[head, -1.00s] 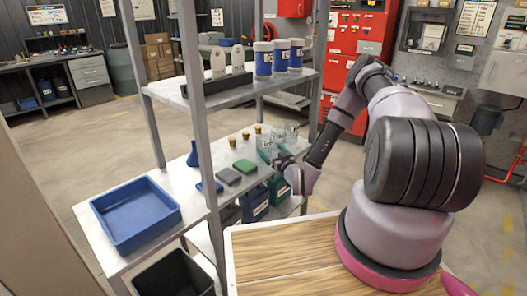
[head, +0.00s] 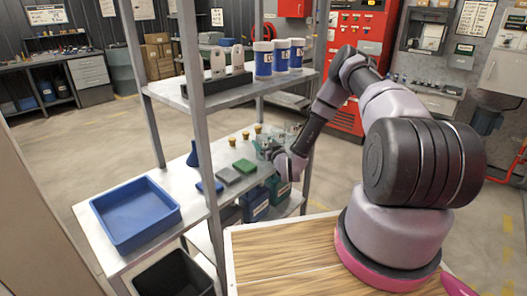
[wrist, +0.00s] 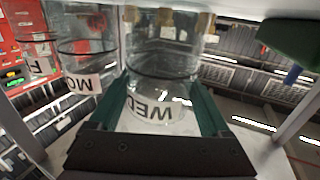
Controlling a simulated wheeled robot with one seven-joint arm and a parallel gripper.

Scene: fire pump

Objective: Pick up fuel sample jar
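Clear glass sample jars (head: 291,129) stand on the middle shelf, partly hidden behind my gripper in the head view. In the wrist view, a jar with a white label reading "WED" (wrist: 158,108) and a dark band sits between the two green fingers of my gripper (wrist: 168,100). The fingers are spread wide, one on each side of its lower part. I see no clear sign that they grip it. Another jar, with a label starting "MO" (wrist: 84,86), stands close to its left. A jar labelled "F" (wrist: 40,66) is farther left.
Brass-coloured pieces (head: 245,135), a green block (head: 244,166) and a grey block (head: 229,175) share the shelf. A blue tray (head: 135,238) is at the front left. The upper shelf (head: 215,96) and grey posts limit room around my arm.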

